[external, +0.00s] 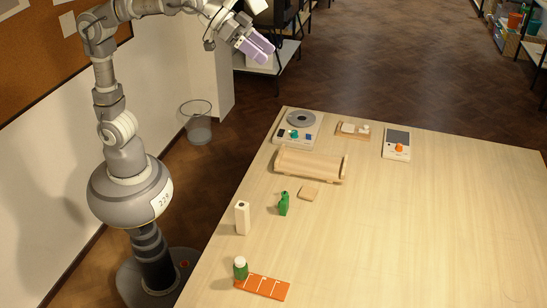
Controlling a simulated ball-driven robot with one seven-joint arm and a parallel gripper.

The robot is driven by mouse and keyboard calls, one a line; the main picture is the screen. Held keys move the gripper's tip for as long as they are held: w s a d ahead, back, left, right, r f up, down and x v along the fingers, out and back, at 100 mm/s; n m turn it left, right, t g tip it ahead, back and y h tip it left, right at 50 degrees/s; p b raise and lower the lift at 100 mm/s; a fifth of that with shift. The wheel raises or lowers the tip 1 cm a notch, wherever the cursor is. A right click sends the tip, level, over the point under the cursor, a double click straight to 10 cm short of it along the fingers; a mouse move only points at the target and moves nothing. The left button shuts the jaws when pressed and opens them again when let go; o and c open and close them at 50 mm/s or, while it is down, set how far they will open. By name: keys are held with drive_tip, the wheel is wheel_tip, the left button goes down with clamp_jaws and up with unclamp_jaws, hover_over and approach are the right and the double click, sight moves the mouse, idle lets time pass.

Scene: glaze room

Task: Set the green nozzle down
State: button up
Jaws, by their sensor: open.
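A small green piece (284,204) with a narrow top stands on the pale wooden table, left of a small tan tile. It may be the green nozzle, but it is too small to be sure. A smaller green part (294,134) shows on a white device at the table's far left corner. My gripper (260,48), with its lilac fingers, is raised beyond the far left corner of the table, well away from both. It is open and I see nothing held in it.
The table (430,240) is clear at its right and front.

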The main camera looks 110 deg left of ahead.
drive_tip(key=s+r+m+t, duration=0.1)
drive_tip(key=s+r+t, duration=0.3)
drive_tip(key=s+r, duration=0.6)
wheel_tip(320, 180, up, 4)
drive_tip(key=shift+s+d+f+m, duration=0.1)
drive_tip(key=shift+s+d+m, duration=0.2)
drive_tip(key=shift+d, duration=0.15)
